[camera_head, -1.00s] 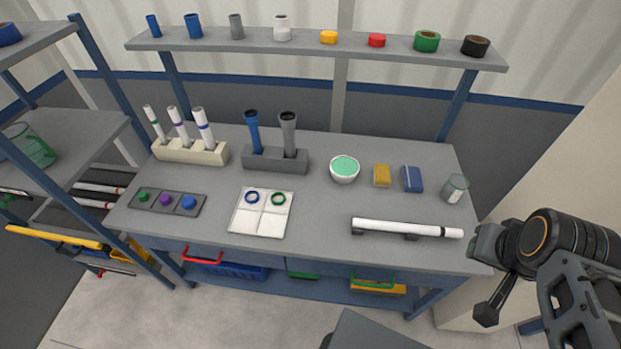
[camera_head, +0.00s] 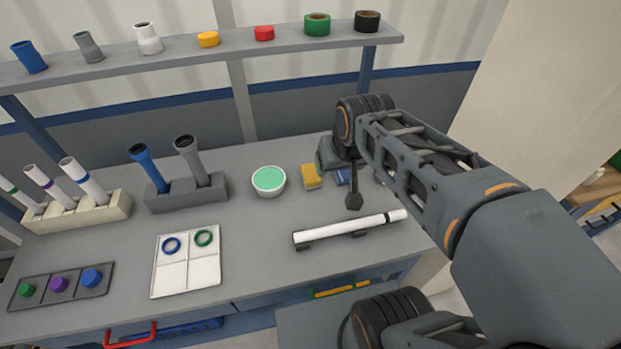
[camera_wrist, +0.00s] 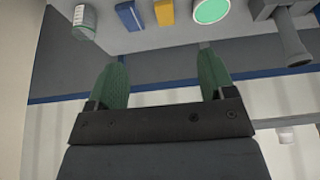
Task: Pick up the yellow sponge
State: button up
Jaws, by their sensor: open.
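The yellow sponge (camera_head: 312,177) lies on the grey table, just right of the bowl with green contents. It also shows at the top of the wrist view (camera_wrist: 164,12). My gripper is open in the wrist view (camera_wrist: 163,85), with two green fingers spread apart and nothing between them. The sponge is beyond the fingertips there, apart from them. In the head view my wrist is above the table's back right, right of the sponge, and the fingers are mostly hidden.
A blue sponge (camera_wrist: 130,15) and a jar (camera_wrist: 84,22) lie to one side of the yellow sponge; the bowl (camera_head: 268,181) is on the other. A white pipe (camera_head: 350,230) rests in front on supports. The shelf (camera_head: 180,58) with several parts runs above the table's back.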

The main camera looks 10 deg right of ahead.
jog(key=o, duration=0.3)
jog(key=w+f+b, duration=1.2)
jog(key=w+f, duration=0.4)
jog(key=w, duration=0.1)
jog(key=shift+w+d+f, duration=0.2)
jog(key=shift+f, duration=0.15)
jog(key=b, duration=0.1)
send_over(311, 174)
jog(key=s, duration=0.3)
jog(key=f, duration=0.8)
jog(key=shift+w+d+f, duration=0.15)
jog(key=shift+d+f, duration=0.05)
jog(key=shift+d, duration=0.1)
jog(key=shift+a+x, duration=0.15)
jog(key=shift+x, duration=1.4)
jog(key=shift+a+x, duration=0.1)
jog(key=shift+x, duration=1.45)
